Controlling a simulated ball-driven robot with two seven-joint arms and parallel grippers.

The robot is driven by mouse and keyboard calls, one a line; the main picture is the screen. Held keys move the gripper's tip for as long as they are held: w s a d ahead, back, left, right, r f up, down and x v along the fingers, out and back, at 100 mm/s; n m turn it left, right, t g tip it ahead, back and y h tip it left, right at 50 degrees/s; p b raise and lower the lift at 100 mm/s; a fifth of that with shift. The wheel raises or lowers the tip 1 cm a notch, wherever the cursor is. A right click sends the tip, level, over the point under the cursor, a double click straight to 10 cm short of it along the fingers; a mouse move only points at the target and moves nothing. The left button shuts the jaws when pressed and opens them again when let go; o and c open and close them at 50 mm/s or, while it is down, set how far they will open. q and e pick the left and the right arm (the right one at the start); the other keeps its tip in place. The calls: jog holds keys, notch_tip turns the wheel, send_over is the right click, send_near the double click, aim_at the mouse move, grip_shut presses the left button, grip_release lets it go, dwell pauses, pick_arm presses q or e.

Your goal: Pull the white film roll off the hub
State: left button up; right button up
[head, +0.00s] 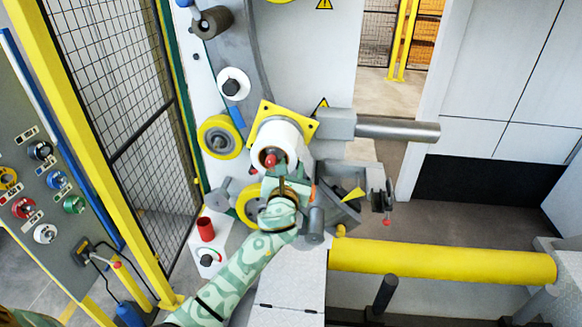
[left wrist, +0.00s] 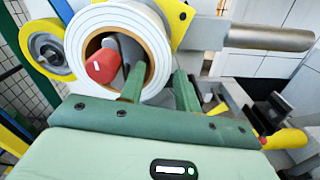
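The white film roll (head: 279,136) sits on the hub in front of a yellow plate (head: 265,113). In the left wrist view the roll (left wrist: 96,24) shows a brown core, with the hub's red end (left wrist: 103,66) inside it. My left gripper (head: 279,172) is at the roll's lower front. In the left wrist view its green fingers (left wrist: 158,72) straddle the roll's lower right wall, one inside the core and one outside. They look closed onto the wall, though the contact is partly hidden. My right gripper is not in view.
A grey bar (head: 398,131) sticks out to the right of the plate. A yellow roller (head: 219,137) is on the left, and a thick yellow rail (head: 440,262) crosses the lower right. A mesh fence (head: 115,90) and a control panel (head: 45,190) stand at left.

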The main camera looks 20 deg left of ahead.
pick_arm(q)
jog(key=shift+w+a, duration=0.1)
jog(key=shift+w, duration=0.2)
grip_shut()
jog(key=shift+r, duration=0.1)
jog(key=shift+s, duration=0.1)
jog(key=shift+s, duration=0.1)
